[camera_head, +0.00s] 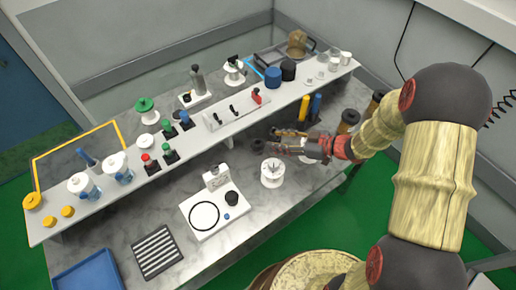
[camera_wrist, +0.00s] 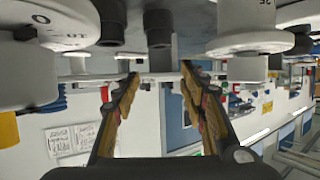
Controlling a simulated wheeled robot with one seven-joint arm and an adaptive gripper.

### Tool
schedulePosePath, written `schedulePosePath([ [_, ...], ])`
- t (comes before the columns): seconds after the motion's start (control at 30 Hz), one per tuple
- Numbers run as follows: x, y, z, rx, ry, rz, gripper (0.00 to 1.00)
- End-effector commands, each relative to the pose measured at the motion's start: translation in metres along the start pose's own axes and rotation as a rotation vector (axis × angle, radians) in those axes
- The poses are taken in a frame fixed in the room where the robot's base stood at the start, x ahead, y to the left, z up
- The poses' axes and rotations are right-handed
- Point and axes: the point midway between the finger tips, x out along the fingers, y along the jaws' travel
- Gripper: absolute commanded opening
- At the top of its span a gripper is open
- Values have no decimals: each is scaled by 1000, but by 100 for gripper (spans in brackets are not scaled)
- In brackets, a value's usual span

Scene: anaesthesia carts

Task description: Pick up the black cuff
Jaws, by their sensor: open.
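A small dark round piece (camera_head: 258,146) stands on the grey marbled worktop just left of my gripper (camera_head: 274,142); it may be the black cuff. A larger black cylinder (camera_head: 288,70) stands on the raised white shelf beside a blue one, so I cannot tell for sure which is the cuff. My gripper is open and empty, low over the worktop, its fingers pointing left. In the wrist view, which looks upside down, the fingers of my gripper (camera_wrist: 160,82) are spread apart. A dark cylinder (camera_wrist: 158,26) shows beyond them, apart from both.
A white spool-like stand (camera_head: 271,173) is close below my gripper. Yellow (camera_head: 304,108) and blue (camera_head: 315,106) cylinders stand behind it. The white shelf (camera_head: 100,205) holds several fittings. A white panel with a black ring (camera_head: 204,216) and a striped pad (camera_head: 157,251) lie front left.

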Motion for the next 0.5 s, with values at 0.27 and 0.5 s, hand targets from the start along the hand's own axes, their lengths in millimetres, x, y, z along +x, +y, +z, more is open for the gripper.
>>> schedulePosePath([
  [0.27,24,0,28,-3,0,-2,42],
  [0.5,40,-1,28,-3,-1,-1,42],
])
